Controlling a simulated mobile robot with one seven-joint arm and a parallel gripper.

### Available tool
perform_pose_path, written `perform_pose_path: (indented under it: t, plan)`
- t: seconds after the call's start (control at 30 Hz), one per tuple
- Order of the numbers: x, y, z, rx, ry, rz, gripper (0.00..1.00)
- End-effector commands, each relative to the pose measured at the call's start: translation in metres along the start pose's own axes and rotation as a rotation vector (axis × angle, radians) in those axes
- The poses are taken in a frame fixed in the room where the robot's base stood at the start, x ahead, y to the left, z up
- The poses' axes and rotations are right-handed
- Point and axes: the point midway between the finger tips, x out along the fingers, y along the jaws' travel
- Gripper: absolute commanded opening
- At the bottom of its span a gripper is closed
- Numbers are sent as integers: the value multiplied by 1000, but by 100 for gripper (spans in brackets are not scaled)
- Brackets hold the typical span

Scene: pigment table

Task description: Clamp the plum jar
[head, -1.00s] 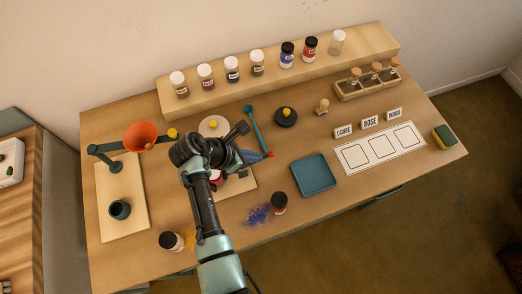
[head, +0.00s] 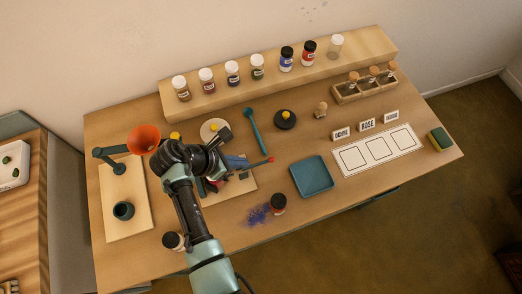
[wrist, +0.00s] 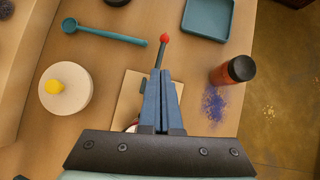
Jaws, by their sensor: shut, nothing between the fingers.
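My gripper (head: 247,164) is shut and empty over the pale clamp board. In the wrist view its blue fingers (wrist: 161,88) lie together, pointing at a dark lever with a red knob (wrist: 164,38). That knob (head: 271,159) also shows in the head view, just beyond the fingertips; whether they touch the lever I cannot tell. The board (head: 246,185) is partly covered by my arm. A dark reddish jar (head: 212,184) shows in part beneath my gripper on the board; it may be the plum jar. Its label and the clamp's hold on it are hidden.
A jar (head: 278,203) stands by spilled blue powder (head: 258,215), right of the board. A teal tray (head: 312,176) is further right. A round pale block with a yellow knob (wrist: 66,92) and teal spoon (wrist: 105,35) lie behind. Several jars line the back shelf (head: 190,100).

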Motion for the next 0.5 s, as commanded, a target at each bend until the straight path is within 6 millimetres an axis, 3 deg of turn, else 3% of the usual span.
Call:
perform_pose_path:
  t: [0.3, 0.5]
  plan:
    - [-69, 1, -1, 1, 1, 5, 0]
    - [-102, 1, -1, 1, 0, 4, 0]
